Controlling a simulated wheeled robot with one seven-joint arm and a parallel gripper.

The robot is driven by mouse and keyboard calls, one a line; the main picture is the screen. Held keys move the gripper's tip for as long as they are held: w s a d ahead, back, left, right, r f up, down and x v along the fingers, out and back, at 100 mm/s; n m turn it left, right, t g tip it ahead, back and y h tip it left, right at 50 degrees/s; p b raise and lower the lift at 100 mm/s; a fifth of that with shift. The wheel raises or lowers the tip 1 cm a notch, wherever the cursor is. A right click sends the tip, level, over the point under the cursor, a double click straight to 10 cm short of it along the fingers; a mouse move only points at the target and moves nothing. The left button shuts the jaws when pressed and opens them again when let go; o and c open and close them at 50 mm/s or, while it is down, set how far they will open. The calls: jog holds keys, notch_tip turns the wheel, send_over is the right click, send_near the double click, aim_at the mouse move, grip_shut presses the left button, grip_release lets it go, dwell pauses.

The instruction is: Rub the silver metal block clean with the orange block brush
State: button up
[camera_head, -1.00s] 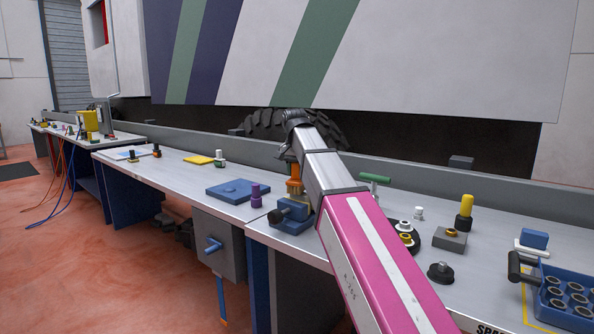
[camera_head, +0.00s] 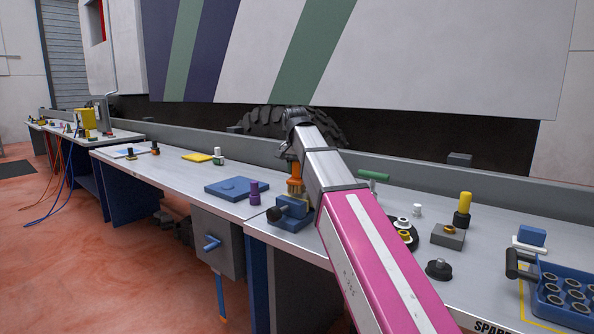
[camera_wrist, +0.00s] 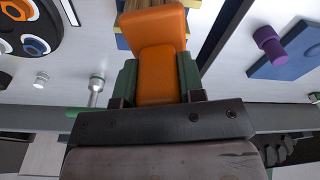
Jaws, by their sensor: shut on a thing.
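The orange block brush (camera_wrist: 160,62) is held between the green fingers of my gripper (camera_wrist: 160,82) in the wrist view. In the head view the orange brush (camera_head: 295,182) shows below my wrist, directly over a blue vise (camera_head: 291,210) at the bench's front edge. My gripper is shut on the brush; its fingers are mostly hidden by my arm in the head view. I cannot make out the silver metal block clearly; the brush and my arm cover much of the vise top. Whether the brush touches anything below it cannot be told.
A blue plate (camera_head: 237,188) and a purple knob (camera_head: 254,192) lie left of the vise. A green-handled tool (camera_head: 373,176), a grey block (camera_head: 447,236) and a blue tray of rings (camera_head: 565,296) are to the right. The truck body overhangs behind the bench.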

jog(key=shift+w+a, duration=0.1)
jog(key=shift+w+a+f, duration=0.1)
jog(key=shift+w+a, duration=0.35)
jog(key=shift+a, duration=0.15)
jog(key=shift+s+d, duration=0.55)
jog(key=shift+d, duration=0.1)
jog(key=shift+w+a, duration=0.15)
dwell(0.4)
jog(key=shift+w+a, duration=0.3)
jog(key=shift+a, duration=0.1)
jog(key=shift+a+f, duration=0.1)
jog(key=shift+a, duration=0.05)
